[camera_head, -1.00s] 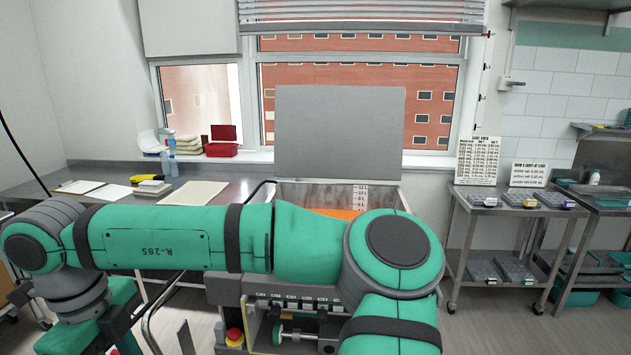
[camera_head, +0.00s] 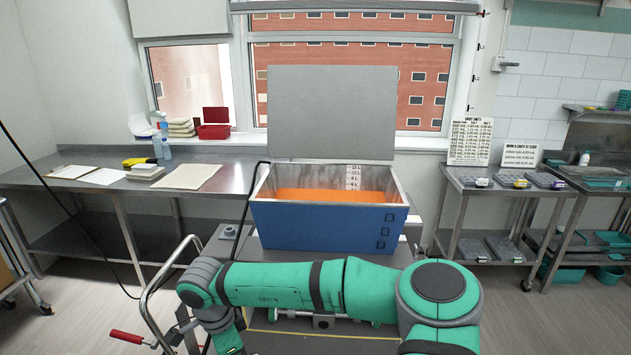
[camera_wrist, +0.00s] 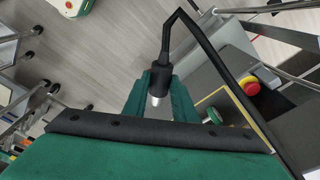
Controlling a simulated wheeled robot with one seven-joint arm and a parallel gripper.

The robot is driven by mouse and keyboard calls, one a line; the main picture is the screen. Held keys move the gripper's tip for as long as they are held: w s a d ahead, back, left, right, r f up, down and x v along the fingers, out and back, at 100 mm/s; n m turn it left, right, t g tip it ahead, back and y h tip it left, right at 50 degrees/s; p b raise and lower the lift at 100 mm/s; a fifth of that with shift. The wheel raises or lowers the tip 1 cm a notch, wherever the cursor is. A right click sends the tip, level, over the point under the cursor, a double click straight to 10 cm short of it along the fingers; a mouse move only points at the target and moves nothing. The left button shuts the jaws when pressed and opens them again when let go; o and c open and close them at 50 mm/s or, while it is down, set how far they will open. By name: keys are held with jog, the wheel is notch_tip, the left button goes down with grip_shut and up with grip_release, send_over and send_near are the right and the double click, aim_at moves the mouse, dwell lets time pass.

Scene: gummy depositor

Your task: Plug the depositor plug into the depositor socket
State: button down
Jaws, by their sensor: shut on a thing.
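In the wrist view my gripper (camera_wrist: 163,98) has its green fingers shut on the black depositor plug (camera_wrist: 160,78), with its pale metal end showing between them. A black cable (camera_wrist: 205,42) rises from the plug and bends down to the right. In the head view the depositor (camera_head: 325,225) is a blue tank with an open grey lid and orange contents. My arm crosses in front of its base, and my gripper is not visible there. A small round grey fitting (camera_head: 229,232) sits left of the tank; I cannot tell whether it is the socket.
A red stop button (camera_wrist: 250,86) on a yellow base shows in the wrist view, right of the plug. In the head view a steel table (camera_head: 100,185) stands at left and a steel cart (camera_head: 500,185) at right. A bent metal handle (camera_head: 165,275) rises left of my arm.

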jog(key=d+f+n+y, duration=0.1)
jog(key=d+f+n, duration=0.5)
jog(key=d+f, duration=0.5)
jog(key=d+f+n, duration=0.6)
jog(key=f, duration=1)
jog(key=s+f, duration=0.5)
jog(key=f, duration=0.1)
jog(key=shift+d+t, duration=0.2)
jog(key=shift+t, duration=0.1)
jog(key=c, duration=2.4)
grip_release()
grip_shut()
